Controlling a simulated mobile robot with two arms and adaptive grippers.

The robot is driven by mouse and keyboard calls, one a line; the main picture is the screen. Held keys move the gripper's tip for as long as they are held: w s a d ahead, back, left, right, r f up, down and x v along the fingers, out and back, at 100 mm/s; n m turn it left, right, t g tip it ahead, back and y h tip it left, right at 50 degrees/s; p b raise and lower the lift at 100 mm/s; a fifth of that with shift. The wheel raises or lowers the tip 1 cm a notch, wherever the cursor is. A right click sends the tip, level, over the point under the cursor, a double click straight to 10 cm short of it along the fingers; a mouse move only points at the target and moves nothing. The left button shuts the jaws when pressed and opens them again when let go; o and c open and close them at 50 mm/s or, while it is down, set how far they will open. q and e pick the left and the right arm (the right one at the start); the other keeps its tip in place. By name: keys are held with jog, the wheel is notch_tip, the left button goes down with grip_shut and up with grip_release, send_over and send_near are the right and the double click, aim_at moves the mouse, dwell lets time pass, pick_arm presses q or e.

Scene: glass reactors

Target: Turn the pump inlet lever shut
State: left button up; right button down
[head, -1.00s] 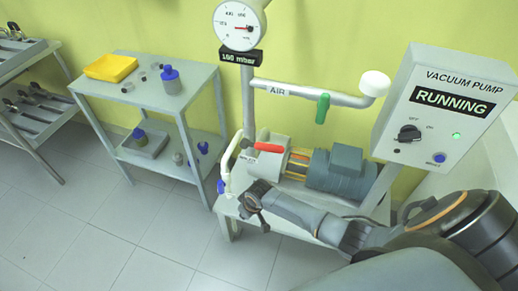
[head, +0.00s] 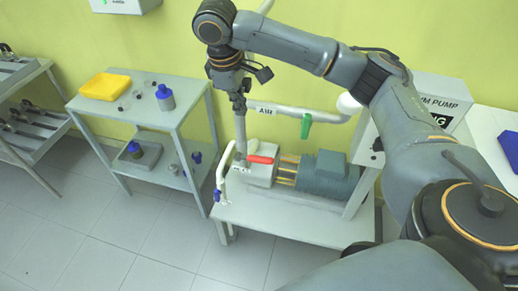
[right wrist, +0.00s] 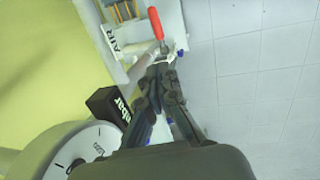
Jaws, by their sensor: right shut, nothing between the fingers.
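The red lever (head: 260,159) lies roughly level, pointing right, at the pump inlet by the foot of the vertical pipe. In the right wrist view the red lever (right wrist: 155,23) shows just past the fingertips. The grey pump (head: 328,174) sits on a low white bench. My right gripper (head: 240,108) points down in front of the vertical pipe, above the lever and apart from it. Its fingers (right wrist: 161,65) are shut and empty, overlapping the pipe in the wrist view. My left gripper is not in view.
A green lever (head: 306,125) hangs on the AIR pipe (head: 330,118). The pump control box (head: 440,93) is partly hidden by my arm. The gauge (right wrist: 75,150) is close to the right wrist. A side table (head: 145,117) with a yellow tray (head: 104,87) stands left. Floor in front is clear.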

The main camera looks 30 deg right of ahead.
jog(key=r, duration=0.1)
jog(key=b, duration=0.3)
send_near(261, 158)
jog(key=p+x, duration=0.2)
jog(key=x, duration=0.5)
jog(key=shift+a, duration=0.1)
